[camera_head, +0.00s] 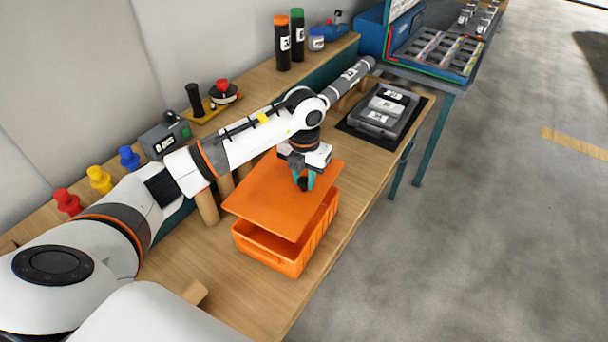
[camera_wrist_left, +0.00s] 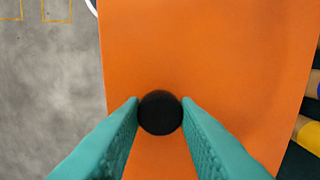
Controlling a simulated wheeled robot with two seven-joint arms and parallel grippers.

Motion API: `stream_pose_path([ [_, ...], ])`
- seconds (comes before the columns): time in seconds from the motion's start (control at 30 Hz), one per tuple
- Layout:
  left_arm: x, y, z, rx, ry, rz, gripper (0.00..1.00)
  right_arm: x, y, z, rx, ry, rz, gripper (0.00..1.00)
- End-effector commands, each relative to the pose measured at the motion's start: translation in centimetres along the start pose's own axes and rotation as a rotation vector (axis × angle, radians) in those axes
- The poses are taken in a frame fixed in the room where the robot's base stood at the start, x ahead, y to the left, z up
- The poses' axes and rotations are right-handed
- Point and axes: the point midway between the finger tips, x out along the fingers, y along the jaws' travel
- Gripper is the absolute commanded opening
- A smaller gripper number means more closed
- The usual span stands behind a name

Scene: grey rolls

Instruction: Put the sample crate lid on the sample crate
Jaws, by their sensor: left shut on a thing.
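The orange sample crate (camera_head: 274,256) stands on the wooden bench in the head view. The flat orange sample crate lid (camera_head: 262,192) is over it, tilted and offset, with part of the crate's inside showing at the right. My left gripper (camera_head: 304,184) is shut on the lid's round black knob. In the left wrist view, the teal fingers hold this knob (camera_wrist_left: 160,112) between their tips, and the lid (camera_wrist_left: 210,50) fills most of the picture. Whether the lid touches the crate rim is hard to tell. My right gripper is not in view.
A dark grey case (camera_head: 383,112) lies on a black mat behind the crate. Red (camera_head: 67,201), yellow (camera_head: 99,179) and blue (camera_head: 129,157) knobbed pieces stand along the wall side. The bench's right edge is close to the crate, with open floor beyond.

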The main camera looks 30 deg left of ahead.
Motion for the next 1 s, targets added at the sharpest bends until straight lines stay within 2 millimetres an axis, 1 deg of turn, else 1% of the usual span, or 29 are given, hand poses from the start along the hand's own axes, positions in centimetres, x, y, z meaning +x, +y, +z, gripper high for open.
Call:
stream_pose_path([
  [0.1, 0.0, 0.0, -0.1, 0.001, 0.001, -0.008, 0.00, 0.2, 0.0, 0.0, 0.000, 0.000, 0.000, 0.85],
  [0.27, 0.9, 0.0, 0.0, 0.001, -0.001, -0.007, 0.00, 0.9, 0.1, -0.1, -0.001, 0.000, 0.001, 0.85],
  [1.0, 7.9, 0.0, -0.1, 0.002, 0.000, -0.008, 0.00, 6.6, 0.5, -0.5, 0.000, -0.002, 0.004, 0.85],
])
